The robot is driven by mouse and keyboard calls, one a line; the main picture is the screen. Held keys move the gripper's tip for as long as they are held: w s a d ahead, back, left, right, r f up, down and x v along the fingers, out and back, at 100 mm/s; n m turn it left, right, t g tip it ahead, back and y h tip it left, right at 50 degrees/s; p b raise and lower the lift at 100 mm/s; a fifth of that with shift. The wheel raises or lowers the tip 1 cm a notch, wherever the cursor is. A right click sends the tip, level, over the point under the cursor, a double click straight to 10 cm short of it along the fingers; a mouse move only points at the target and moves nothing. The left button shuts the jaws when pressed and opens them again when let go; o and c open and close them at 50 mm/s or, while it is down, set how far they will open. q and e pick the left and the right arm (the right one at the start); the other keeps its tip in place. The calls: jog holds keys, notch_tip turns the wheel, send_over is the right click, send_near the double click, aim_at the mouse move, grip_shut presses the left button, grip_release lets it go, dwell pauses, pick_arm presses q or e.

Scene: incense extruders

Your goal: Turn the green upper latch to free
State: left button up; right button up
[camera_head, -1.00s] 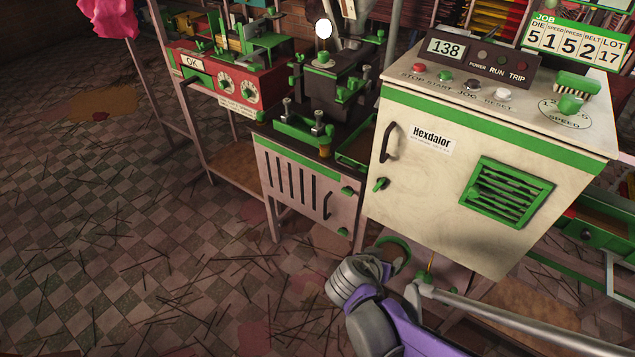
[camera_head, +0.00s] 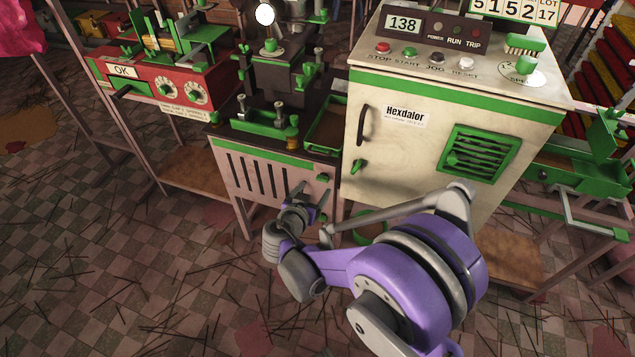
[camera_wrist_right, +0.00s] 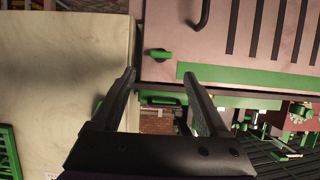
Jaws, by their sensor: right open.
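The green upper latch (camera_head: 322,177) is a small knob near the upper right corner of the pink slotted panel. In the right wrist view, which looks upside down, the latch (camera_wrist_right: 158,54) sits close to the panel's green strip, its grip lying roughly sideways. My right gripper (camera_head: 309,190) is open and empty in front of the panel, just below and left of the latch in the head view. In the wrist view its two fingers (camera_wrist_right: 163,82) are spread, with the latch beyond their tips; I see no contact. My left gripper is not in view.
The pink panel (camera_head: 239,179) has a dark handle (camera_wrist_right: 203,14) beside the latch. The white Hexdalor cabinet (camera_head: 402,150) stands close on the right, with its own green latch (camera_head: 357,166). A red control box (camera_head: 170,80) is at left. The floor in front is open.

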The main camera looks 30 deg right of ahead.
aim_at(322, 178)
jog(key=b+x, duration=0.1)
jog(key=x, duration=0.5)
jog(key=shift+w+f, duration=0.1)
jog(key=shift+c, duration=0.3)
grip_shut()
